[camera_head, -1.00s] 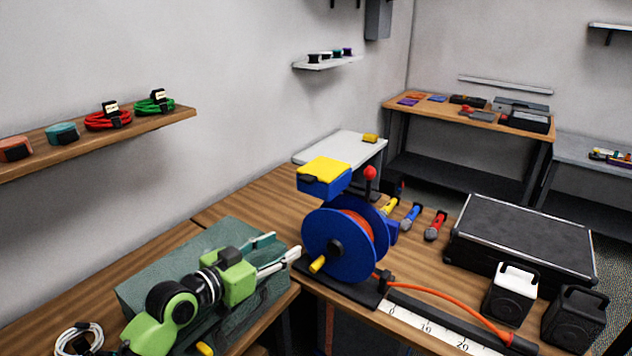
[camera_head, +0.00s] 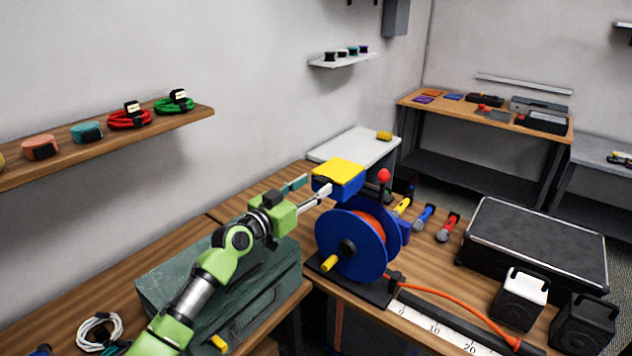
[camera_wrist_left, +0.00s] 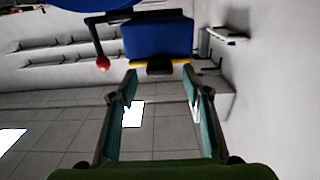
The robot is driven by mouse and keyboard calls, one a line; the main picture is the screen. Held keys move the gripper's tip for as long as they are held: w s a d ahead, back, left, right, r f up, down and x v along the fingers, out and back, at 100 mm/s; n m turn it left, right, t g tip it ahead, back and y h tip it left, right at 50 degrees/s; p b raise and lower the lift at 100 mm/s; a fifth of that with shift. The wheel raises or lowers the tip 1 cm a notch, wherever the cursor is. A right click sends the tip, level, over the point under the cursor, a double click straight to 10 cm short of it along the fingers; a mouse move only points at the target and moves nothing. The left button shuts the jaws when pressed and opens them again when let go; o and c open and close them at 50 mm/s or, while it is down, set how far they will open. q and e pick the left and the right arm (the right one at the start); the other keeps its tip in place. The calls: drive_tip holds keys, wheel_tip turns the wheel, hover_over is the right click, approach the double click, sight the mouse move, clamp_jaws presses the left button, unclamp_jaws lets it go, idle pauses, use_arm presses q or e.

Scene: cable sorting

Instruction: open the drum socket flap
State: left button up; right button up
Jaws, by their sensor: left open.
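The cable drum (camera_head: 340,222) is a blue reel with orange cable on the bench. A blue socket box (camera_head: 345,188) sits above it, with a yellow flap (camera_head: 340,168) lying flat on top, shut. In the left wrist view, the blue box (camera_wrist_left: 157,38) shows with the flap's yellow edge (camera_wrist_left: 180,61) and a black tab (camera_wrist_left: 159,67) at its middle. My left gripper (camera_head: 317,186) is open and empty at the box's left side. In the left wrist view its fingers (camera_wrist_left: 160,72) straddle the tab's line, seemingly just short of it. My right gripper is not in view.
A green case (camera_head: 160,285) lies under my left arm. A black case (camera_head: 535,240) stands further right.

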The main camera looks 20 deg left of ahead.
use_arm(q)
drive_tip(key=shift+x, duration=1)
